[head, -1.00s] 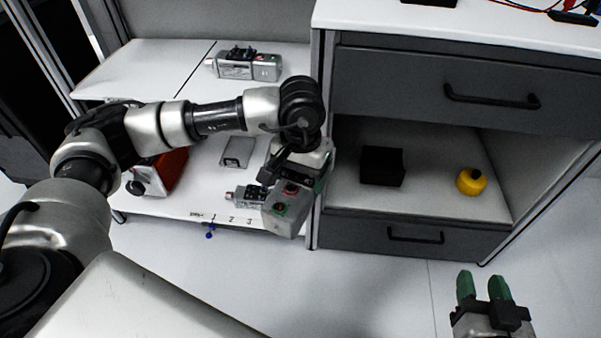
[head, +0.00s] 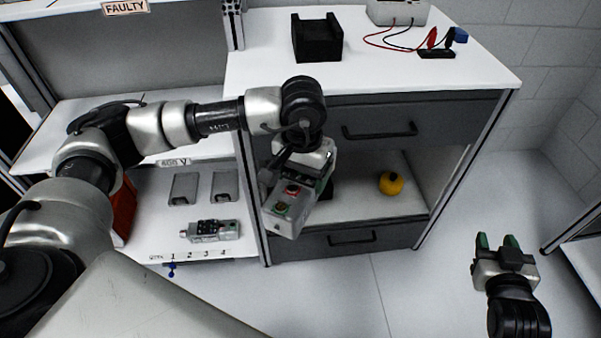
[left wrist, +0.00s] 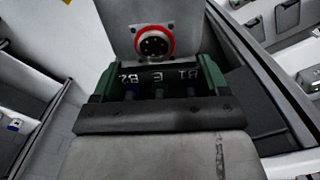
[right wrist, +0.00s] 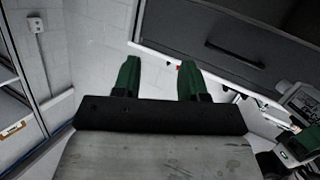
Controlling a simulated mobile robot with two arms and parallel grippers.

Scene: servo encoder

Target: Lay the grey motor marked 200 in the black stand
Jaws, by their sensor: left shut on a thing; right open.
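The black stand (head: 318,42) sits on the white top of the drawer cabinet, empty as far as I see. My left gripper (head: 318,180) is shut on a grey motor (head: 292,206) with red-ringed and green-ringed connectors, held in front of the cabinet, lower than the stand. In the left wrist view the motor (left wrist: 130,30) shows its red-ringed pin connector and the letters B1 E B2 between the green fingers. I cannot read a 200 on it. My right gripper (head: 497,242) is open and empty, over the floor at the right; its fingers also show in the right wrist view (right wrist: 157,80).
Another grey device (head: 210,230) lies on the lower left shelf, near two grey plates (head: 184,188). A yellow round thing (head: 391,183) sits in the cabinet's open bay. Red and black leads (head: 405,35) lie right of the stand; the worktop's front right is clear.

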